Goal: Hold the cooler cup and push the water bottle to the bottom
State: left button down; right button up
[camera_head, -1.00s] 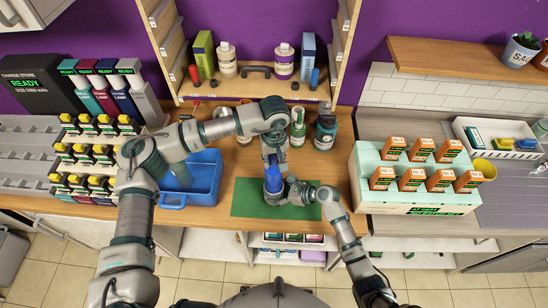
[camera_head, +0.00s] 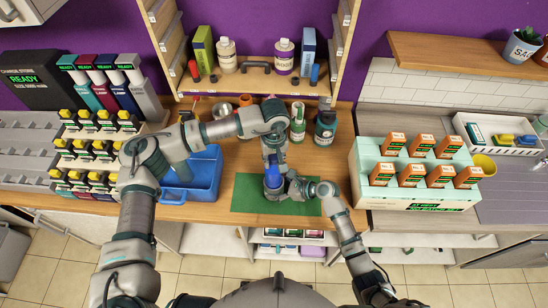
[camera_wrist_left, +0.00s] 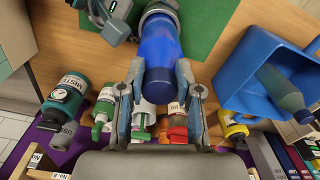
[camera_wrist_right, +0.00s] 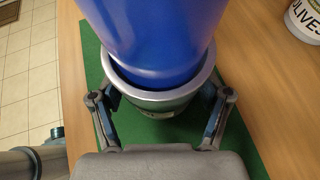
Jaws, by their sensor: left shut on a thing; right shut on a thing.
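The blue water bottle (camera_head: 273,176) stands upright over the green mat, its lower part inside the cooler cup (camera_wrist_right: 150,100). The right wrist view shows the bottle (camera_wrist_right: 150,40) within the cup's silver rim, with a dark gap showing at the left; its bottom is hidden. My left gripper (camera_wrist_left: 160,74) is shut on the bottle's top end, from above. My right gripper (camera_wrist_right: 165,104) is shut on the cup, its fingers on either side below the rim. The cup (camera_wrist_left: 160,12) also shows beyond the bottle in the left wrist view.
A blue bin (camera_head: 205,180) holding a bottle stands left of the green mat (camera_head: 245,195). Several bottles, including a dark one (camera_head: 325,128), stand behind my grippers. A mint rack of orange boxes (camera_head: 415,195) is at right. The mat's left part is clear.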

aim_at(274, 169)
pick_arm(q)
jog(key=shift+f, duration=2.6)
pick_arm(e)
jog(key=shift+f, duration=0.1)
pick_arm(q)
jog(key=c, duration=0.7)
grip_release()
jog(key=shift+f, duration=0.1)
notch_tip(274, 169, up, 12)
pick_arm(e)
jog(key=o, duration=1.2)
jog(key=shift+o, duration=0.2)
